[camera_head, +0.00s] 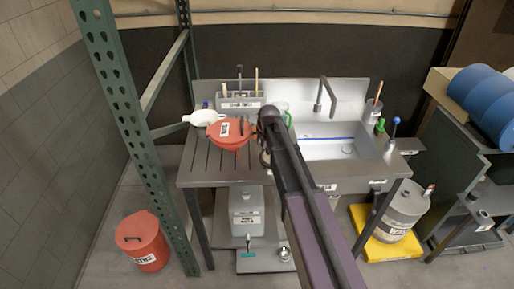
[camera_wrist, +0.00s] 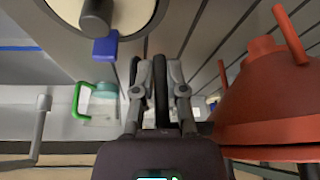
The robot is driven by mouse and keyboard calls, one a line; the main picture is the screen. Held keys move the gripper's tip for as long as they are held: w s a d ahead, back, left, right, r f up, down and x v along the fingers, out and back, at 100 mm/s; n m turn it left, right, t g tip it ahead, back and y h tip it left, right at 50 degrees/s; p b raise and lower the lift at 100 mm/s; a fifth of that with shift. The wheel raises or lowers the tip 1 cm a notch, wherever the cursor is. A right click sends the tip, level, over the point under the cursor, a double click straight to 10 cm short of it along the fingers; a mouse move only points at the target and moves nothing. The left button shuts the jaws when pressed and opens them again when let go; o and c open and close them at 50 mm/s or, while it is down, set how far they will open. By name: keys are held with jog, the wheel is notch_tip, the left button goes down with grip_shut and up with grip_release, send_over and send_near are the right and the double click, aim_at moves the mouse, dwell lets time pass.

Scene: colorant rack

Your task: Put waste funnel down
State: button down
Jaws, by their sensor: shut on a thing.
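The waste funnel (camera_head: 228,131) is red-orange with a white label and hangs just left of my gripper, over the left side of the steel table. In the wrist view the waste funnel (camera_wrist: 265,95) fills the right edge, close up. My gripper (camera_head: 268,112) is at the end of my arm over the table. In the wrist view my gripper (camera_wrist: 158,75) has its fingers around a thin dark part, which seems to be the funnel's handle. The join to the funnel is hidden. I cannot tell whether the funnel touches the table.
The steel table (camera_head: 196,165) has a grooved left side and a sink (camera_head: 330,149) on the right. A white bottle (camera_head: 203,117) lies behind the funnel. A tool holder (camera_head: 240,101) stands at the back. A green rack post (camera_head: 133,130) rises at the left.

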dwell(0.3)
jog(key=shift+w+a, duration=0.45)
jog(key=shift+f+b, duration=1.8)
jog(key=shift+f, duration=0.15)
jog(key=c, duration=0.7)
grip_release()
jog(key=shift+r, duration=0.2)
jog(key=p+v, duration=1.1)
jog(key=v, duration=0.1)
